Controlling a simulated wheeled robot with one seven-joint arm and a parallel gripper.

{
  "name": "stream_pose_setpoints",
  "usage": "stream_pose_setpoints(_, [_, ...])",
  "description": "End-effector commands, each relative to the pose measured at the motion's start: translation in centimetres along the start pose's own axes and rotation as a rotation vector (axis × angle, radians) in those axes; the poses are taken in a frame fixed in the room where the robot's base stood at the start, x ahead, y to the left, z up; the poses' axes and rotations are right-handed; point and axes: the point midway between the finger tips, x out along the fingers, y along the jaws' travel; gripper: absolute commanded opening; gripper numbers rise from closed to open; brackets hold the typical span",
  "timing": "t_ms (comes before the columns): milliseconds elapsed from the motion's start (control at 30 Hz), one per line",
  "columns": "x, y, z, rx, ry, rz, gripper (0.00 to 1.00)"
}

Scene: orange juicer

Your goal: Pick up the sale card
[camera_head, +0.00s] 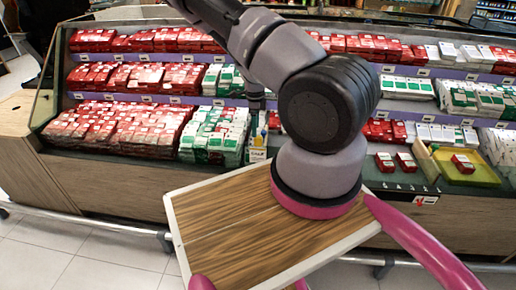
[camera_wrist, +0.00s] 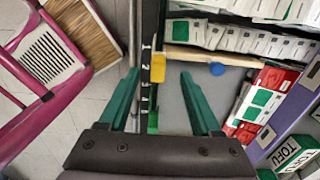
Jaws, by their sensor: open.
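I cannot surely make out the sale card in either view. In the head view, a small upright white-and-yellow piece (camera_head: 257,147) stands at the shelf front beside the green-and-white packs, partly behind my arm; it is too small to read. In the wrist view, my gripper (camera_wrist: 162,98) has its two green fingers spread apart with nothing held between them. A dark numbered strip (camera_wrist: 149,70) and a yellow block (camera_wrist: 158,68) lie beyond and between the fingers. In the head view, my arm hides most of the gripper.
The shelves hold rows of red packs (camera_head: 115,128) and green-and-white packs (camera_head: 215,135). A yellow tray (camera_head: 482,172) sits at the right. A rail (camera_head: 90,223) runs along the case's base. In the wrist view, packs and a box marked TOFU (camera_wrist: 292,152) are on the right.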

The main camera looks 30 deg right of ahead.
Motion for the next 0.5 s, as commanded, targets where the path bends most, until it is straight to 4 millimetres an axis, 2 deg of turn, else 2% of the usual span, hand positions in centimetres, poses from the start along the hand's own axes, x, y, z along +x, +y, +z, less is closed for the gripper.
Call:
stream_pose_setpoints(133, [2.5,0.1,-0.1,0.0,0.002,0.003,0.65])
stream_pose_setpoints(367, [4.3,0.1,-0.2,0.001,0.0,0.003,0.65])
stream_pose_setpoints(500, [6.3,0.3,-1.0,0.0,0.003,0.005,0.65])
